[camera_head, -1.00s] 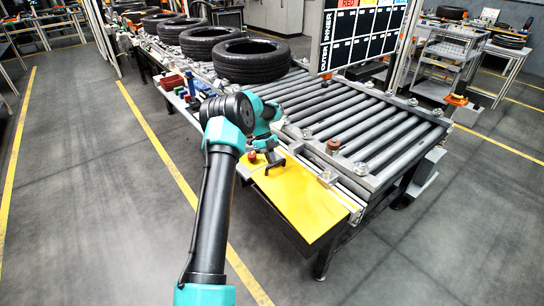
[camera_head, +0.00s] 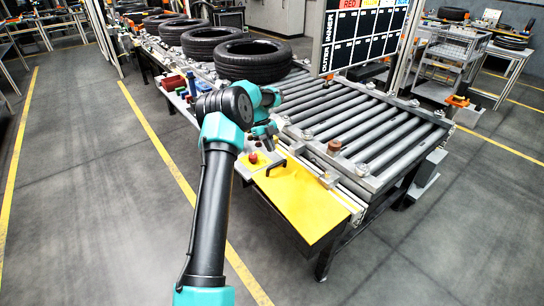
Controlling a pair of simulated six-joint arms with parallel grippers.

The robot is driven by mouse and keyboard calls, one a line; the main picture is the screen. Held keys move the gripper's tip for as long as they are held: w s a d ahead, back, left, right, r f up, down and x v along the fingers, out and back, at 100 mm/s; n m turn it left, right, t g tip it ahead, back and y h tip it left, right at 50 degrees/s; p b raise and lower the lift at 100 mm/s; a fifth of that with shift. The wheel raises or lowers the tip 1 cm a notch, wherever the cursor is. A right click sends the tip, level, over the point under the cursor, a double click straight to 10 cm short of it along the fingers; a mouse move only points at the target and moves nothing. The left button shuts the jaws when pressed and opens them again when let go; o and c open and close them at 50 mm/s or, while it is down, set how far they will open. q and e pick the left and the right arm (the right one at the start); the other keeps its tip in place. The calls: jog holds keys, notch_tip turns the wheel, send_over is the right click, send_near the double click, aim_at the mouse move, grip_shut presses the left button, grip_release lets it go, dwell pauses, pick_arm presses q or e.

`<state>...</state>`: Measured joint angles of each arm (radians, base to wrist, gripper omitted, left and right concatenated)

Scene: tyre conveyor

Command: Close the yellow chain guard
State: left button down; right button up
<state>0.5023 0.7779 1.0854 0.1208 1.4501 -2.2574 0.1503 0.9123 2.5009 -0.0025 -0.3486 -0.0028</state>
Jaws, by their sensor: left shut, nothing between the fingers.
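The yellow chain guard (camera_head: 300,205) is a flat yellow panel at the near end of the roller conveyor. It lies along the conveyor's front left side and slopes down toward the viewer. A black handle (camera_head: 277,168) sits at its upper left corner. My left gripper (camera_head: 266,143) is shut and empty, just above and behind the handle, apart from it as far as I can see. My left arm's dark wrist joint hides part of the conveyor edge beside the gripper. My right gripper is out of view.
A red button (camera_head: 252,158) sits on a small box left of the handle. The roller conveyor (camera_head: 370,125) carries several black tyres (camera_head: 252,62) at the back. A sign board (camera_head: 362,38) stands behind it. The floor at left is clear.

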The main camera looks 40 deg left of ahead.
pick_arm(q)
jog(key=v, duration=0.7)
jog(key=shift+a, duration=0.3)
jog(key=shift+f, duration=0.1)
